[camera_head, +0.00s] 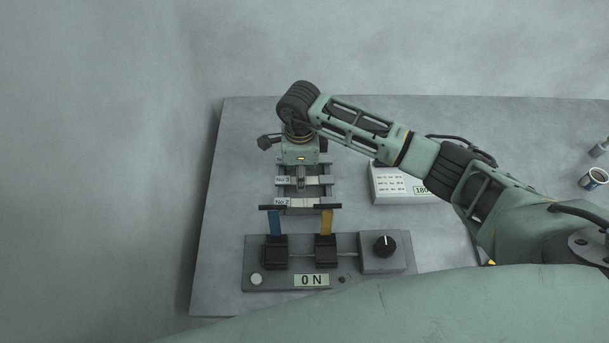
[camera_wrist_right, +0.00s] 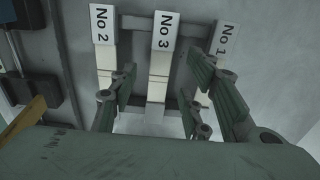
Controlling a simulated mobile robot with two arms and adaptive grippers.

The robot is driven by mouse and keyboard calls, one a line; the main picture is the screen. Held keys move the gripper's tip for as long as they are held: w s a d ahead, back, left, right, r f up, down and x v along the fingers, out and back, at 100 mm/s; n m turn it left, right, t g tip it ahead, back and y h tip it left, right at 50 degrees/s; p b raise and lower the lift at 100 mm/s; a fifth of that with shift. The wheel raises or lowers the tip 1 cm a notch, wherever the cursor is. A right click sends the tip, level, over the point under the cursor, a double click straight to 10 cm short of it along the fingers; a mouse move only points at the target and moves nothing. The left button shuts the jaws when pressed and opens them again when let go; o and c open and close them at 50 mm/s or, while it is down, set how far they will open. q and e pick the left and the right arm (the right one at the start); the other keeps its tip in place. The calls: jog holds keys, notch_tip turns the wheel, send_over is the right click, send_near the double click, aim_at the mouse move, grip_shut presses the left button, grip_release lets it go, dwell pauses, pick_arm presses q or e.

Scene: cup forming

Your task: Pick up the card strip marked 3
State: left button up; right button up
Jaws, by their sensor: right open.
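The card strip marked No 3 (camera_wrist_right: 162,60) is a pale strip with a white label, the middle one of three in the right wrist view. It lies across a grey rack (camera_head: 324,180), and its label also shows in the head view (camera_head: 282,180). I cannot tell how far above the strip the fingers are. In the head view my right gripper (camera_head: 301,172) hangs over the rack's far part. My left gripper is not in view.
The strip marked No 2 (camera_wrist_right: 104,45) lies to the left and the strip No 1 (camera_wrist_right: 220,40) to the right, close to the right finger. A force fixture (camera_head: 325,280) reading 0 N stands nearer. A white box (camera_head: 390,185) and a cup (camera_head: 594,179) are farther right.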

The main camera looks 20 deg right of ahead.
jog(key=shift+f, duration=0.45)
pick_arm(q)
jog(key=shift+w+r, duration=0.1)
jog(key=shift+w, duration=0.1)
pick_arm(e)
jog(key=c, duration=1)
jog(key=shift+r, duration=0.15)
jog(key=shift+c, duration=0.2)
